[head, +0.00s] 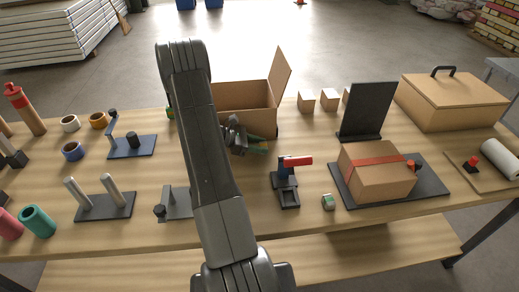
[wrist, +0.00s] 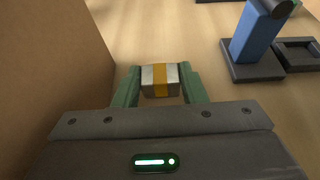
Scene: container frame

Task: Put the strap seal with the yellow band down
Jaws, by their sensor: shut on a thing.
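The strap seal with the yellow band (wrist: 160,78) is a small silvery block with a yellow stripe across its middle. It sits between the green fingers of my gripper (wrist: 158,86) in the wrist view, and the fingers are shut on it. In the head view my gripper (head: 257,146) is low over the table, in front of the open cardboard box (head: 245,95). The seal is hidden there behind my arm and fingers. I cannot tell whether it touches the table. A second small seal with a green band (head: 328,202) lies on the table further right.
A strapped carton (head: 377,178) sits on a dark plate. A cardboard wall (wrist: 55,65) is close on the left. Bare wood lies between gripper and stand.

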